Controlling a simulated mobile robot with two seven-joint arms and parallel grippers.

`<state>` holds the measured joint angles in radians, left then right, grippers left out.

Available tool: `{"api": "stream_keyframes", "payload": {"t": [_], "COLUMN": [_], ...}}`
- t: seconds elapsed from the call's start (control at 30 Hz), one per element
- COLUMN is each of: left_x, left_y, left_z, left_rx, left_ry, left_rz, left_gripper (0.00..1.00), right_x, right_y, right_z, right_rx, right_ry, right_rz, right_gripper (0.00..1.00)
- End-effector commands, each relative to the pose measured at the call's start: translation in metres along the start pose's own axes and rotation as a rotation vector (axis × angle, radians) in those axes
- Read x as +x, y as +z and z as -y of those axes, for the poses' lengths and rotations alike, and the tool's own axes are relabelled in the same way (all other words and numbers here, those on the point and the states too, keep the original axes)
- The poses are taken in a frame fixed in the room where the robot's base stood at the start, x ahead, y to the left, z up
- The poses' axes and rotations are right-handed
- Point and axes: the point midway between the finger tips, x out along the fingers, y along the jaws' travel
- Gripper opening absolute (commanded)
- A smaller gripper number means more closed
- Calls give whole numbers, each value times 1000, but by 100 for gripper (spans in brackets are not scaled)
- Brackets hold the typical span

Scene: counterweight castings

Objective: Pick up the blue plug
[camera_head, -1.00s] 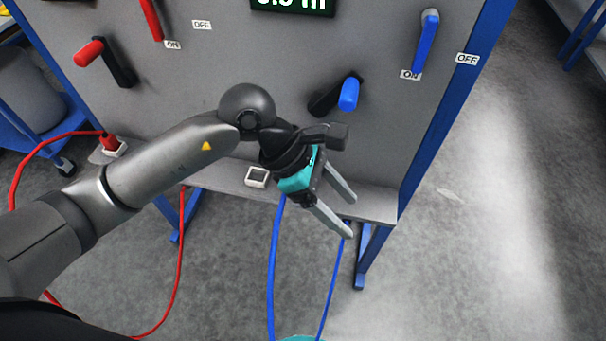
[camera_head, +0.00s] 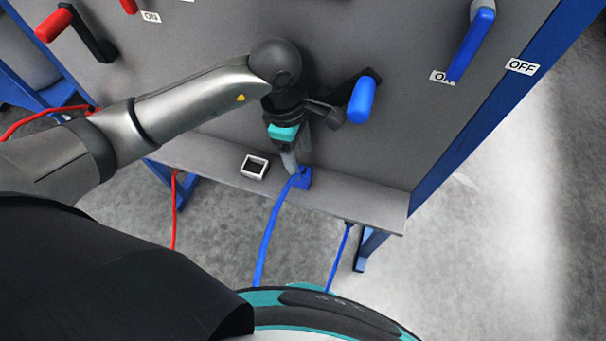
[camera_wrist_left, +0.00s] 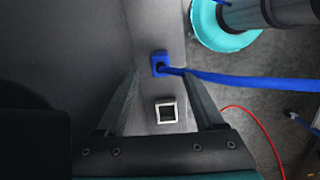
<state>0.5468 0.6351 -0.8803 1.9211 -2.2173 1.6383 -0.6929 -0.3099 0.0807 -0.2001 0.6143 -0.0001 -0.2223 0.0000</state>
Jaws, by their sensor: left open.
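The blue plug (camera_head: 303,179) stands on the grey ledge of the panel, with a thick blue cable (camera_head: 268,230) running off it. It also shows in the left wrist view (camera_wrist_left: 159,64), just beyond the fingertips and between their lines. My left gripper (camera_head: 297,168) points down at the plug from above, and its fingers partly cover the plug in the head view. In the left wrist view the fingers (camera_wrist_left: 160,76) are apart with nothing held between them. I cannot tell the exact gap to the plug. My right gripper is in neither view.
An empty white-framed socket (camera_head: 254,167) sits in the ledge (camera_head: 350,204) left of the plug. A blue-handled lever (camera_head: 362,100) juts from the panel close to my left wrist. Another blue lever (camera_head: 472,42) is at the upper right. A red cable (camera_head: 174,210) hangs at left.

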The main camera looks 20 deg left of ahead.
Motion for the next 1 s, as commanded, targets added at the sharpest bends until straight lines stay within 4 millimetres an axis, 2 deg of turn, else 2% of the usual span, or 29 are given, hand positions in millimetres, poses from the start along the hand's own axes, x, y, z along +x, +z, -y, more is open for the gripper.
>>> {"api": "stream_keyframes", "payload": {"t": [0.17, 0.4, 0.5, 0.77, 0.8, 1.0], "left_x": [13, 48, 58, 60, 60, 60], "left_y": [0, -2, -2, -3, -3, -3], "left_z": [1, 3, 2, 2, 2, 2], "left_rx": [0, 0, -1, 0, 0, 0], "left_ry": [-1, -3, 0, 1, 1, 2], "left_rz": [1, 2, 1, 0, 0, 0], "left_gripper": [70, 70, 70, 70, 69, 46], "right_x": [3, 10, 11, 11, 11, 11], "right_y": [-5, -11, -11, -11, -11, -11], "right_z": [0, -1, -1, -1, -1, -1], "right_rx": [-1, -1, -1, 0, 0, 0], "right_ry": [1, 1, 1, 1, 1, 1], "right_rz": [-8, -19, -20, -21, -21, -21], "right_gripper": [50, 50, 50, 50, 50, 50]}}
